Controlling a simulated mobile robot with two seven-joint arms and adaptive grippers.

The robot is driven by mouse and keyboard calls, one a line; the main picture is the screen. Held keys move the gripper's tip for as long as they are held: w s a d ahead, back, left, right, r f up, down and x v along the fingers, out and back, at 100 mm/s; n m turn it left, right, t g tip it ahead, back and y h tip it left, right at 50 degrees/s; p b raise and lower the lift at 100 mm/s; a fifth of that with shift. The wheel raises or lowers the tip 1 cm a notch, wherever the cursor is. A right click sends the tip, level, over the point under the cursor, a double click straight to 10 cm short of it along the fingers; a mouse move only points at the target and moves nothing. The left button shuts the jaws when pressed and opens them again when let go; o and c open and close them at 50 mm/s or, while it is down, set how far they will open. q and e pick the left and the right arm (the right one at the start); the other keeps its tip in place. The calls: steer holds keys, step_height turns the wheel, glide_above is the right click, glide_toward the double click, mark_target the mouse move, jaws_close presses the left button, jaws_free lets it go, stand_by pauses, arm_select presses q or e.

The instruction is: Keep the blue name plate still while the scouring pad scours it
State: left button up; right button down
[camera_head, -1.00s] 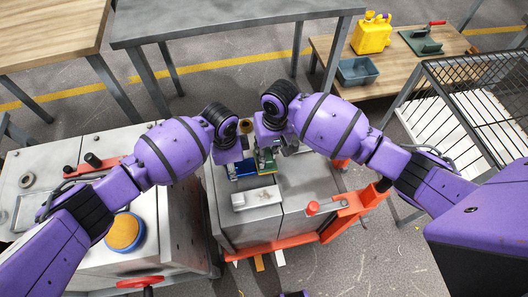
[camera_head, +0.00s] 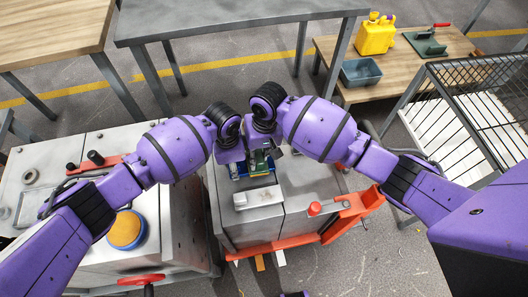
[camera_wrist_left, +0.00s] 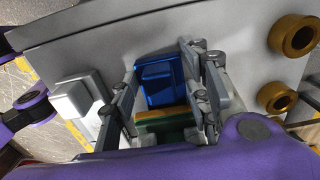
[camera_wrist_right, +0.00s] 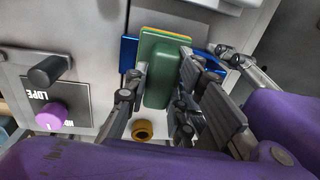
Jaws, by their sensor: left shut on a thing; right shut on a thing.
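The blue name plate (camera_head: 238,177) lies on the grey machine top. In the left wrist view the name plate (camera_wrist_left: 158,80) has a raised block and sits between the fingertips of my left gripper (camera_wrist_left: 160,72), which is shut on it. The scouring pad (camera_head: 259,161) has a green body and a yellow-orange layer. In the right wrist view my right gripper (camera_wrist_right: 162,78) is shut on the green body of the pad (camera_wrist_right: 159,85). Blue shows on both sides of the pad there, so it overlaps the plate; whether they touch is hard to tell.
A pale block (camera_head: 257,197) stands on the machine top just in front of the plate. A red-orange bracket (camera_head: 352,212) is at the machine's right side. Brass knobs (camera_wrist_left: 292,35) show in the left wrist view.

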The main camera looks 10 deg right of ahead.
steer(key=shift+s+d+f, duration=0.1)
steer(key=shift+d+f, duration=0.15)
steer(key=shift+d, duration=0.55)
steer(key=shift+a+r, duration=0.1)
steer(key=shift+r, duration=4.05)
steer(key=d+r, duration=0.4)
steer(key=d, duration=0.4)
arm_select(q)
steer(key=o, duration=1.4)
steer(key=shift+c, duration=0.2)
